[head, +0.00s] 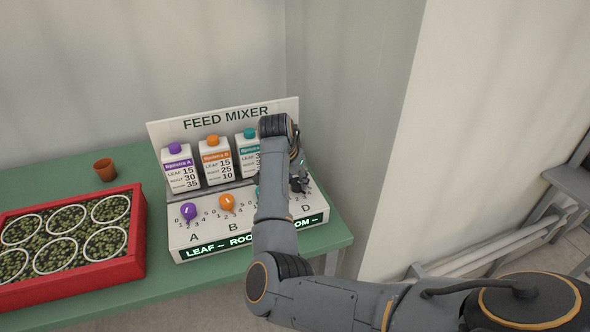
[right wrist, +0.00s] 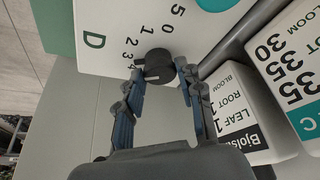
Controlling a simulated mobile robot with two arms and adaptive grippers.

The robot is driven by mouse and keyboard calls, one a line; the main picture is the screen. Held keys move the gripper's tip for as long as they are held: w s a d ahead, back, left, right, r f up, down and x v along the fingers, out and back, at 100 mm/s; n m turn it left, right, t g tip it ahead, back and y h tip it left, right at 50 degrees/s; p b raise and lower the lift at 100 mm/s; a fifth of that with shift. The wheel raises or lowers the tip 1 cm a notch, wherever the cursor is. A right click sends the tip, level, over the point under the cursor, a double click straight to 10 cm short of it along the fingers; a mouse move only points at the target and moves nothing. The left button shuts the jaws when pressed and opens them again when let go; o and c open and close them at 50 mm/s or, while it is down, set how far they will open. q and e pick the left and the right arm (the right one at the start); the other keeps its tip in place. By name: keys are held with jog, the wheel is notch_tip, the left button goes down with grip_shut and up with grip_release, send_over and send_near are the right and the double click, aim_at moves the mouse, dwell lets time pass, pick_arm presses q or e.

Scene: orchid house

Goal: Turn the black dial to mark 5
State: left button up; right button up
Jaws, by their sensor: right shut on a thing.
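The feed mixer (head: 206,237) is a white panel on a green table, with lettered dials along its front. The black dial (right wrist: 158,64) is beside the letter D, ringed by the marks 0 to 5 in the right wrist view. My right gripper (right wrist: 160,72) is shut on the black dial, with a finger on each side of it. In the head view my right gripper (head: 299,180) is at the panel's right end, and my arm covers part of that end. I cannot tell which mark the dial points to. My left gripper is not in view.
Purple (head: 188,212) and orange (head: 227,203) dials are to the left. A red tray (head: 141,230) of seedlings and a small clay pot (head: 105,170) are at left. A wall is at right.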

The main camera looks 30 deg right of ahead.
jog(key=n+p, duration=0.2)
jog(key=p, duration=0.2)
jog(key=n+t+y+p, duration=0.1)
jog(key=n+p, duration=0.2)
jog(key=p, duration=0.1)
jog(key=n+t+y+p, duration=0.1)
jog(key=n+p, duration=0.1)
jog(key=p, duration=0.2)
jog(key=shift+s+d+r+n, duration=0.25)
jog(key=shift+s+d+n, duration=0.1)
jog(key=shift+n, duration=0.05)
jog(key=shift+f+n+y+p, duration=0.2)
jog(key=shift+n+y+p, duration=0.3)
jog(key=shift+n+p, duration=0.9)
jog(key=shift+t, duration=0.3)
jog(key=o, duration=1.2)
jog(key=shift+w+f, duration=0.1)
jog(key=shift+c, duration=0.2)
jog(key=d+v, duration=0.1)
jog(key=v, duration=1.1)
jog(key=shift+a, duration=0.35)
